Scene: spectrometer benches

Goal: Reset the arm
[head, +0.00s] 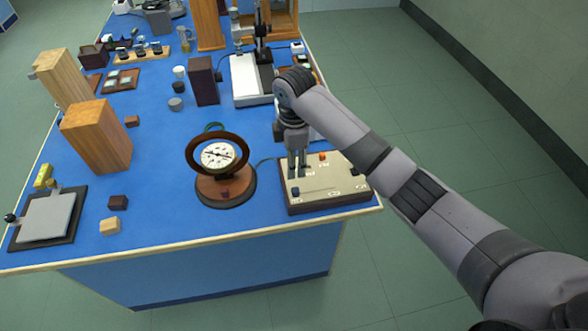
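My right arm comes in from the lower right. Its gripper (297,172) points down over the left part of a cream-topped control box (328,194) at the table's front right corner. The fingers hang close together just above or at the box top. I cannot tell whether they touch it or whether they are open or shut. The box has an orange knob and several dark knobs. My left gripper is not in view.
A round dial instrument (219,157) on a wooden base stands left of the box. A wooden block (97,136), a grey plate (46,216) and small cubes lie further left on the blue table (165,205). A white-based stand (247,82) is behind. The floor at right is clear.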

